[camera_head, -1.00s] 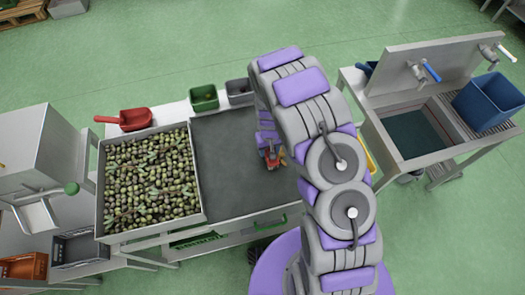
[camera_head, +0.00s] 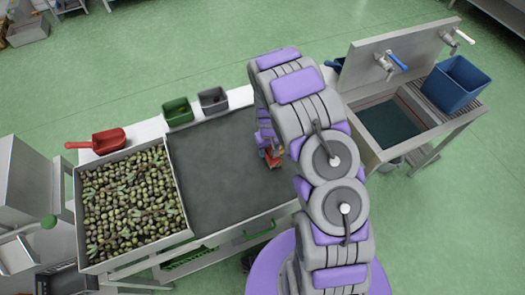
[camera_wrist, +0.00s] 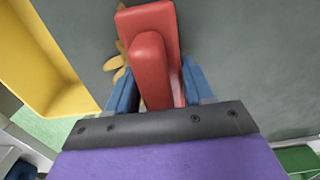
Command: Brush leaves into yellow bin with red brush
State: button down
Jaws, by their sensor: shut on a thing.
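My gripper (camera_wrist: 160,88) has its blue fingers shut on the red brush (camera_wrist: 149,55). In the head view my gripper (camera_head: 266,142) and the brush (camera_head: 273,158) are at the right end of the dark grey sorting surface (camera_head: 225,165). In the wrist view a few yellow-brown leaves (camera_wrist: 118,68) lie on this surface, beside and partly under the brush. The yellow bin (camera_wrist: 38,60) is left of the brush in the wrist view, beyond the surface's edge. In the head view my arm hides it. Whether the bristles touch the surface is not visible.
A tray of olives (camera_head: 130,205) adjoins the surface on the left. A red scoop (camera_head: 97,140), green container (camera_head: 178,112) and grey container (camera_head: 213,100) stand along the back. A sink (camera_head: 392,125) with a blue bin (camera_head: 455,84) is at the right.

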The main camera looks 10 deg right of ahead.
jog(key=shift+w+d+b, duration=0.25)
jog(key=shift+w+d, duration=0.05)
jog(key=shift+d, duration=1.4)
jog(key=shift+w+d+b, duration=0.25)
jog(key=shift+w+d, duration=0.1)
jog(key=shift+d, duration=1.4)
jog(key=shift+w+d+b, duration=0.25)
jog(key=shift+w+d, duration=0.05)
jog(key=shift+d, duration=1.4)
jog(key=shift+a+r+p, duration=0.2)
jog(key=shift+r+p, duration=0.1)
jog(key=shift+r, duration=0.65)
jog(key=shift+a+r+p, duration=0.15)
jog(key=shift+r+p, duration=0.1)
jog(key=shift+r, duration=0.65)
jog(key=shift+a+r+p, duration=0.2)
jog(key=shift+r+p, duration=0.1)
jog(key=shift+r, duration=0.65)
